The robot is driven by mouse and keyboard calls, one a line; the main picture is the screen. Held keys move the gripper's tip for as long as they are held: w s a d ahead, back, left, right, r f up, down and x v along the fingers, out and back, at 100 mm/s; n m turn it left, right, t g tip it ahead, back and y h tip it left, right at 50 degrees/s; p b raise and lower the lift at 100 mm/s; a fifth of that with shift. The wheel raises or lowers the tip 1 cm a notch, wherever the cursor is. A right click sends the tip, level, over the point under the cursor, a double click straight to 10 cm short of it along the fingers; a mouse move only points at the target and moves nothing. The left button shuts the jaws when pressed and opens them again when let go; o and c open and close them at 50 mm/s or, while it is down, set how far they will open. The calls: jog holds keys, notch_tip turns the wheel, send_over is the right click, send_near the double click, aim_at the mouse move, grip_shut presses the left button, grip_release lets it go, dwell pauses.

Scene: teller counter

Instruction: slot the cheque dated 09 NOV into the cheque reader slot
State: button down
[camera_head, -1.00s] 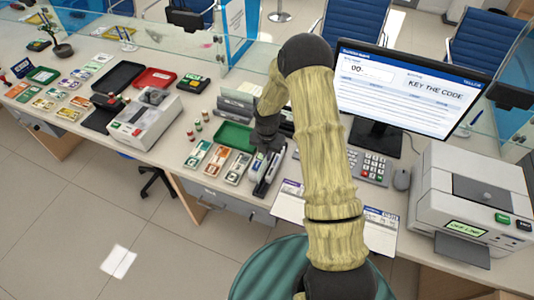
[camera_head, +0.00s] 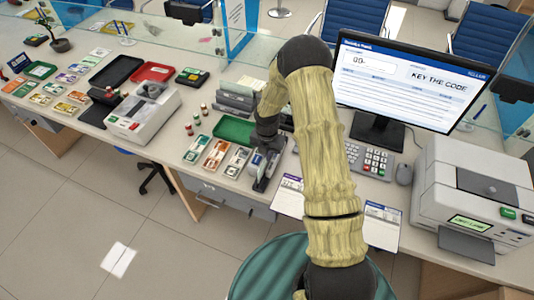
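My gripper (camera_head: 262,164) points down over the counter, just below the green tray (camera_head: 234,128), close to a dark narrow item (camera_head: 265,181). Its fingers are small and partly hidden by my arm, so I cannot tell whether they are open or hold anything. No cheque dated 09 NOV can be read. Two printed papers lie at the front edge, one left of my arm (camera_head: 288,198) and one right of it (camera_head: 382,227); their dates are illegible. A white machine (camera_head: 152,112) stands at left and a larger one (camera_head: 475,197) at right; I cannot tell which has the reader slot.
A monitor (camera_head: 412,80) reads "KEY THE CODE", with a keypad (camera_head: 370,160) and mouse (camera_head: 404,174) before it. Banknote stacks (camera_head: 215,155) lie left of my gripper. Black (camera_head: 117,72) and red (camera_head: 153,72) trays sit farther left. A glass screen (camera_head: 160,35) runs along the back.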

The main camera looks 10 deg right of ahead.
jog(key=shift+f+b, duration=0.4)
jog(key=shift+f, duration=0.35)
jog(key=c, duration=1.6)
grip_release()
jog(key=shift+r+p, duration=2.65)
jog(key=shift+r, duration=0.85)
